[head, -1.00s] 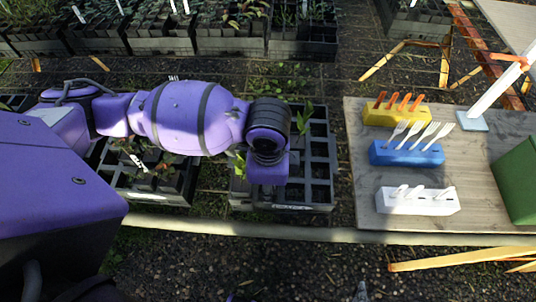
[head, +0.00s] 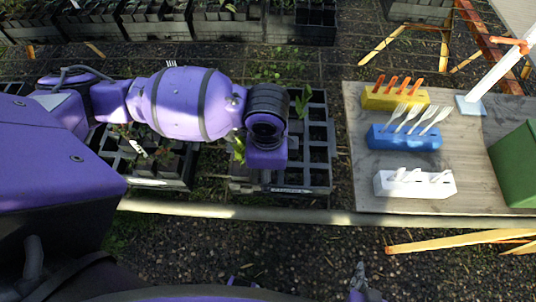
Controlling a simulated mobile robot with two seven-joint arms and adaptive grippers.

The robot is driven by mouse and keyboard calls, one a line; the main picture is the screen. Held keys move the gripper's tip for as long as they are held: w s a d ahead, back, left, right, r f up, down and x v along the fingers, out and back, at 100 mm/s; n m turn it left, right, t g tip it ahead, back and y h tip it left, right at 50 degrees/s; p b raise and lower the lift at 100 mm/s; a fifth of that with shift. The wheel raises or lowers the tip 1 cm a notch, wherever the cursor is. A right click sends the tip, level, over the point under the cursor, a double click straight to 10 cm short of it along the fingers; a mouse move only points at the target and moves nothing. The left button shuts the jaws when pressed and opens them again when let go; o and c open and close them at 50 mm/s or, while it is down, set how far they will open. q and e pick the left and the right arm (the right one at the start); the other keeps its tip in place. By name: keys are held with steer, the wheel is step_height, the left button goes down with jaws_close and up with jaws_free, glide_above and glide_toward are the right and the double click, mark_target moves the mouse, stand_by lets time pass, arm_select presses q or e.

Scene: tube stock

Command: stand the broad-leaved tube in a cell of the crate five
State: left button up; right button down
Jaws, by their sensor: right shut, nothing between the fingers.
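A black crate (head: 325,150) with open cells stands in the middle of the head view; I cannot read its front label. A green broad-leaved plant (head: 303,102) rises at its back, and more green leaves (head: 239,150) show at its left side. I cannot tell which plant is the task's tube. My left arm comes in from the left, and its wrist hangs over the crate's left half. The wrist hides the left gripper and the cells beneath. My right gripper (head: 359,278) is at the bottom edge, shut and empty, well in front of the crate.
A second crate (head: 150,184) with dark-leaved plants and a white tag stands to the left. A pale rail (head: 230,211) runs in front. The wooden table (head: 470,165) at right holds yellow (head: 382,100), blue (head: 400,141) and white (head: 415,184) label blocks and a green box (head: 518,165).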

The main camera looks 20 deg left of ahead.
arm_select(q)
steer(key=shift+r, duration=0.1)
step_height(320, 180, up, 12)
stand_by(0.5)
stand_by(0.6)
